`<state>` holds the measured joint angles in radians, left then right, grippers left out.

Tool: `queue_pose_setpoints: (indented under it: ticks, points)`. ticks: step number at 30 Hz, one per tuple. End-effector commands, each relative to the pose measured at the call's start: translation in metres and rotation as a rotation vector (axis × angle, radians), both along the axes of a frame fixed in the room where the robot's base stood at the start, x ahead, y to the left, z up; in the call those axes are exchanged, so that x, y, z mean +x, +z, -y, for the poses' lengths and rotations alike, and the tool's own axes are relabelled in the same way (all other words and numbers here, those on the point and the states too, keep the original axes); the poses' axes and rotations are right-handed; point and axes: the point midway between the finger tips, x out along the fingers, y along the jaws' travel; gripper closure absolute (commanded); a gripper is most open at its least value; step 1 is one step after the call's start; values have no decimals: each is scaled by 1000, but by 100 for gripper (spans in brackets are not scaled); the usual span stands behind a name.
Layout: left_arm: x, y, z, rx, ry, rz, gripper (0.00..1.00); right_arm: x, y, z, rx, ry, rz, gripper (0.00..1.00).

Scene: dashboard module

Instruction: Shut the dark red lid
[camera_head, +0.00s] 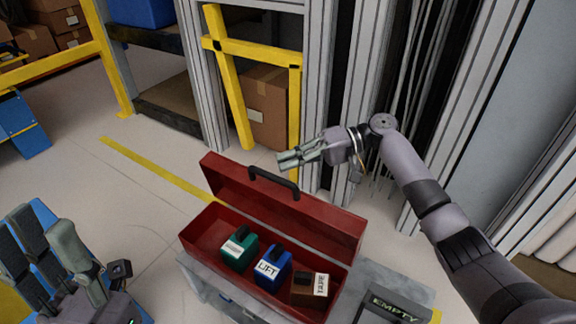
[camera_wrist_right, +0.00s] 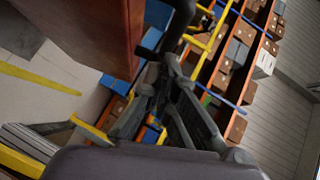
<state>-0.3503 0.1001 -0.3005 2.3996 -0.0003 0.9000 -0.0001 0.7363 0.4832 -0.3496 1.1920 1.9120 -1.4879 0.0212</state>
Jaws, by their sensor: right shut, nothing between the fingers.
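The dark red lid (camera_head: 285,205) stands raised, tilted up along the far side of a red toolbox (camera_head: 198,240), which is open. A black handle (camera_head: 274,182) sits on the lid's upper edge. My right gripper (camera_head: 284,160) is shut and empty, just beyond and above the handle; I cannot tell if they touch. In the right wrist view the fingers (camera_wrist_right: 166,72) come together close to the black handle (camera_wrist_right: 178,22), beside the lid (camera_wrist_right: 92,35). My left gripper (camera_head: 48,230) is at the lower left, away from the toolbox, with its fingers apart.
The toolbox holds a green block (camera_head: 239,250), a blue block (camera_head: 272,268) and a brown block (camera_head: 308,287). A grey bin marked EMPTY (camera_head: 395,304) is at its right. Yellow framing (camera_head: 255,50) and grey posts (camera_head: 330,80) stand behind.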

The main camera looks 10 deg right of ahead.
Motion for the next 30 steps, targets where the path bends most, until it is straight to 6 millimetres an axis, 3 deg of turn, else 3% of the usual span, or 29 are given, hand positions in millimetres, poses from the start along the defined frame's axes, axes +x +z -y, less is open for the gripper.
queue_pose_setpoints:
  ticks: [16,30]
  points:
    - [0,-1,0,0,0,-1,66,-4,-1,-4,-1,0,0,100]
    - [0,12,0,0,0,3,66,-12,1,-11,-35,2,33,100]
